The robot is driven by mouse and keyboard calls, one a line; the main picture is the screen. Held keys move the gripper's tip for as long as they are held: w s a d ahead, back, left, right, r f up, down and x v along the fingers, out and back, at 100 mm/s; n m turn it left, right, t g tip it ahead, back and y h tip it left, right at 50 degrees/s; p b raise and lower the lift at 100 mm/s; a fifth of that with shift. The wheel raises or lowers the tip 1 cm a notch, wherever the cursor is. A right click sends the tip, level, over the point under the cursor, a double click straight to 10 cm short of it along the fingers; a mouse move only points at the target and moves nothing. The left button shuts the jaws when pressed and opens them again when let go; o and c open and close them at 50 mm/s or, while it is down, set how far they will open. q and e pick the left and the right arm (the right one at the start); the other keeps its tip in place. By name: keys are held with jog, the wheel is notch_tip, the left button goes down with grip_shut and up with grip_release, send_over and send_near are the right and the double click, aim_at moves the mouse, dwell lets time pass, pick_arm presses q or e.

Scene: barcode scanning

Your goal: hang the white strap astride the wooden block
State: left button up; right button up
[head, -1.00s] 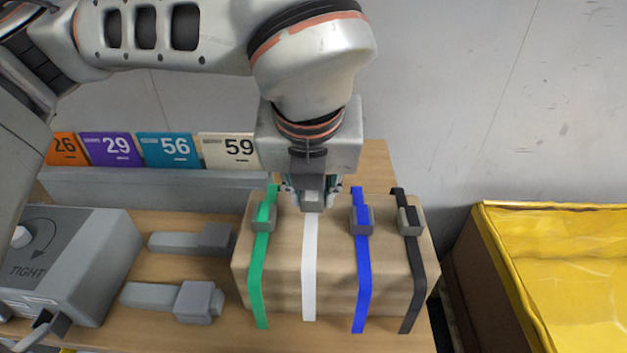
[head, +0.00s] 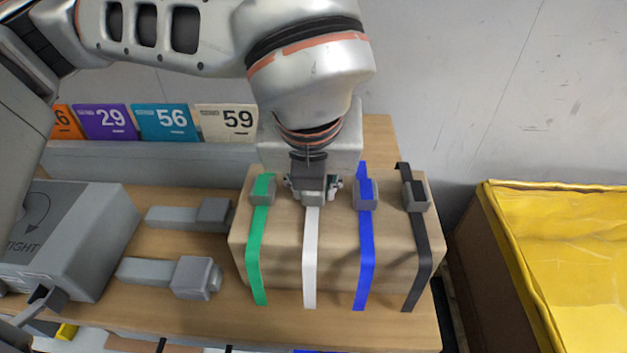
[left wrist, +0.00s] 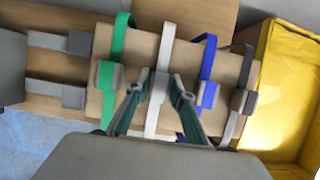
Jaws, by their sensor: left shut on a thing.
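The wooden block (head: 285,240) sits on the wooden table. The white strap (head: 310,260) lies over it, its long end hanging down the front face between the green strap (head: 256,255) and the blue strap (head: 365,250). My left gripper (head: 312,198) is over the block's top and shut on the white strap at its grey buckle. In the left wrist view the fingers (left wrist: 158,92) close around the buckle, and the white strap (left wrist: 166,45) runs across the block. The arm hides part of the strap's far side in the head view. My right gripper is not in view.
A black strap (head: 418,250) also hangs on the block at the right. Two grey pieces (head: 180,272) lie left of the block beside a grey box (head: 85,235). Numbered cards (head: 165,122) stand behind. A yellow-lined bin (head: 560,260) is at the right.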

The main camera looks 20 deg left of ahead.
pick_arm(q)
jog(key=shift+f, duration=0.3)
jog(key=o, duration=1.2)
jog(key=shift+f, duration=0.1)
jog(key=v, duration=1.2)
jog(key=shift+w+r, duration=0.1)
jog(key=shift+r, duration=0.15)
